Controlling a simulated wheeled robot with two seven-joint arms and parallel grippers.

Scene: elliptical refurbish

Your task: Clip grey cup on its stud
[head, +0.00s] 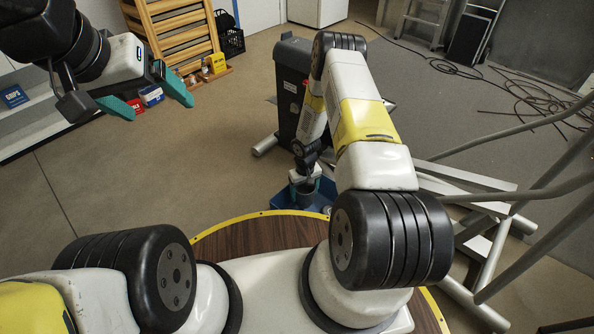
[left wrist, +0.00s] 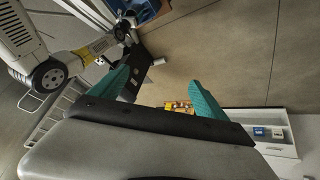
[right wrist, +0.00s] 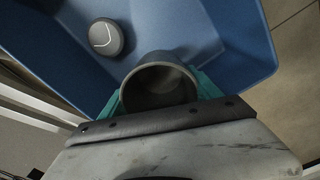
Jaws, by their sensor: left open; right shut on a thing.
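The grey cup (right wrist: 160,85) shows in the right wrist view, its round open mouth facing the camera. My right gripper (right wrist: 161,97) is shut on it, one teal finger on each side, above a blue bin (right wrist: 235,25). In the head view the right gripper (head: 305,178) is low near the same bin (head: 287,203), partly behind my arm. My left gripper (head: 148,99) is open and empty at the upper left; its spread teal fingers also show in the left wrist view (left wrist: 163,88). I cannot make out the cup's stud.
A dark rounded object with a pale curved mark (right wrist: 106,37) lies in the bin. A dark machine housing (head: 291,85) stands behind it. Grey tubes and pale frame rails (head: 490,235) crowd the right. A round wooden table (head: 255,235) is near me.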

